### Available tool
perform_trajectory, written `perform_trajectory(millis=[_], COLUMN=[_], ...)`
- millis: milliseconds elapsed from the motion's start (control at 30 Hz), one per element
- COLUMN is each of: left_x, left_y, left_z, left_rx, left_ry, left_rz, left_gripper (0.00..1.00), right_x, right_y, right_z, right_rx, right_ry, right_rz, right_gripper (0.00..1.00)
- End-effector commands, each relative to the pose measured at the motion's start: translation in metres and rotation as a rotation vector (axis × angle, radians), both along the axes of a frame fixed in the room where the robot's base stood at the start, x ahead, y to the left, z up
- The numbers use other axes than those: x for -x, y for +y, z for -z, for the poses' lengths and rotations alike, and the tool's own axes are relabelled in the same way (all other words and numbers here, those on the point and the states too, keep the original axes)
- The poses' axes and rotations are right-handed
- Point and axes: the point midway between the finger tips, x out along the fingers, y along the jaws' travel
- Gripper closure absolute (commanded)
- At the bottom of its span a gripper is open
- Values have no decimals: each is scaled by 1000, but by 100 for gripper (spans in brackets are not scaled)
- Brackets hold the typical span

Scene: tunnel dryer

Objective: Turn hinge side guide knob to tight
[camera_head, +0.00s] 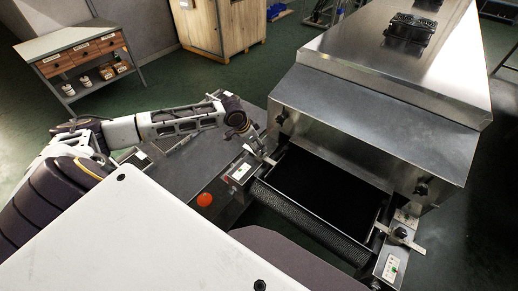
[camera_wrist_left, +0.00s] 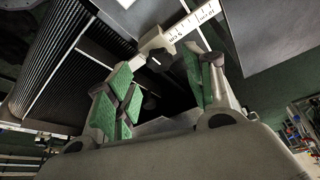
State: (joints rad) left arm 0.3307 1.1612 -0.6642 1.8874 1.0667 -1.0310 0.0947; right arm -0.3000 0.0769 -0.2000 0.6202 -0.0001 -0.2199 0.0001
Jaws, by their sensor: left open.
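My left gripper (camera_head: 262,150) is at the near left corner of the dryer's infeed, over the left side guide. In the left wrist view its green-padded fingers (camera_wrist_left: 160,78) are spread apart. A small dark guide knob (camera_wrist_left: 159,60) on a pale block beside a white scale (camera_wrist_left: 192,22) shows between and just beyond the fingertips. No contact with the knob is clear. In the head view the gripper hides this knob. A second guide knob (camera_head: 401,232) sits on the right side guide. My right gripper is not in view.
The steel dryer hood (camera_head: 375,125) rises behind the infeed and carries dark knobs at its left (camera_head: 281,118) and right (camera_head: 421,188). The dark belt (camera_head: 325,185) and a black roller (camera_head: 300,220) lie between the guides. A red button (camera_head: 204,199) is on the left.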

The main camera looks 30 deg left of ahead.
Motion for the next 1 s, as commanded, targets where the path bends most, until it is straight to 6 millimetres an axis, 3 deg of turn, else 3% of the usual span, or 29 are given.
perform_trajectory(millis=[400,833,1000], left_x=[-12,-13,-13], left_y=[-7,-8,-8], left_z=[33,37,37], left_rx=[2,0,0], left_ry=[1,0,0], left_rz=[0,1,1], left_gripper=[47,47,68], right_x=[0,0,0], right_y=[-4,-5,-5], right_z=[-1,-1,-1], right_rx=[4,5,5], right_ry=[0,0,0], right_rz=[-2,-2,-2], right_gripper=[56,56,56])
